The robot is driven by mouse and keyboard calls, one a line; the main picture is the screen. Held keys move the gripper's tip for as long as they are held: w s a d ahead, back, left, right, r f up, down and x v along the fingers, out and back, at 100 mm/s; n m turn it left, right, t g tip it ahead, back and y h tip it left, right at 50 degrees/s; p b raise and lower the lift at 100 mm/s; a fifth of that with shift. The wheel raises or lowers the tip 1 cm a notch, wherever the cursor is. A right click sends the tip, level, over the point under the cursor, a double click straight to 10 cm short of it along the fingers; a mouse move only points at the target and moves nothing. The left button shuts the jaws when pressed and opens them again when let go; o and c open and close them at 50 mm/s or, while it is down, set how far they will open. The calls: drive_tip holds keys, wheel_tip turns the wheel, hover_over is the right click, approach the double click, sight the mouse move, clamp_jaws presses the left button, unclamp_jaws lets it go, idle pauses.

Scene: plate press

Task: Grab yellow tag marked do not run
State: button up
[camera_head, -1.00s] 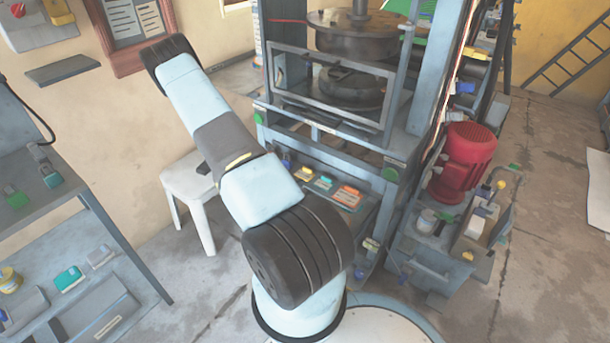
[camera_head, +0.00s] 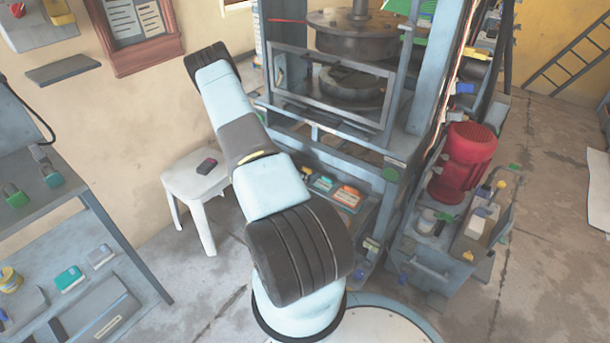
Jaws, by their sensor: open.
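I cannot make out a yellow tag with readable "do not run" wording. A small yellow piece (camera_head: 306,172) shows on the low front panel of the press, partly behind my arm, beside a teal piece (camera_head: 323,184) and an orange piece (camera_head: 347,195). Another yellow piece (camera_head: 476,53) is at the upper right of the press. Their lettering is too small to read. My arm reaches from the bottom middle to the upper left, in front of the stool and press. My gripper does not show.
The blue-grey press (camera_head: 420,80) stands at the centre back. A white stool (camera_head: 200,185) with a dark small object (camera_head: 207,166) is left of it. A red motor (camera_head: 463,160) sits on a unit at right. A grey rack (camera_head: 95,225) fills the left. Floor is clear at far right.

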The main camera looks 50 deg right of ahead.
drive_tip(key=shift+d+f, duration=0.15)
drive_tip(key=shift+d, duration=0.15)
drive_tip(key=c, duration=1)
drive_tip(key=shift+o, duration=0.2)
